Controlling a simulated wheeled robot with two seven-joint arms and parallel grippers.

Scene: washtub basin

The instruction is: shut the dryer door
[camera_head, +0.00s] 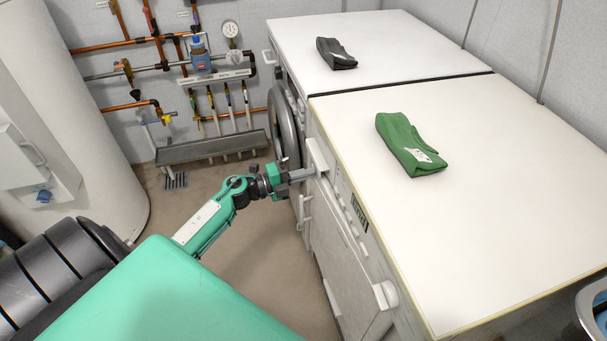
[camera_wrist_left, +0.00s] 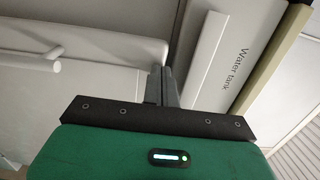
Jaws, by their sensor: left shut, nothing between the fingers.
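The dryer (camera_head: 470,190) is the nearer white machine, its front turned to the left and seen steeply from above. Its pale front door (camera_head: 345,265) shows below the control strip; from this angle I cannot tell how far it stands open. My left gripper (camera_head: 306,174) is shut and empty, its tips close to the white water tank panel (camera_head: 319,158) at the upper front corner. In the left wrist view the shut fingers (camera_wrist_left: 161,78) point between that panel, lettered "Water tank" (camera_wrist_left: 232,50), and a white bar handle (camera_wrist_left: 42,62). Contact cannot be told. My right gripper is out of view.
A second white machine (camera_head: 375,40) with a dark round door (camera_head: 284,125) stands beyond. A green cloth (camera_head: 409,145) and a dark cloth (camera_head: 335,53) lie on top. Pipes (camera_head: 160,70) and a white tank (camera_head: 60,120) stand left. Floor before the dryer is clear.

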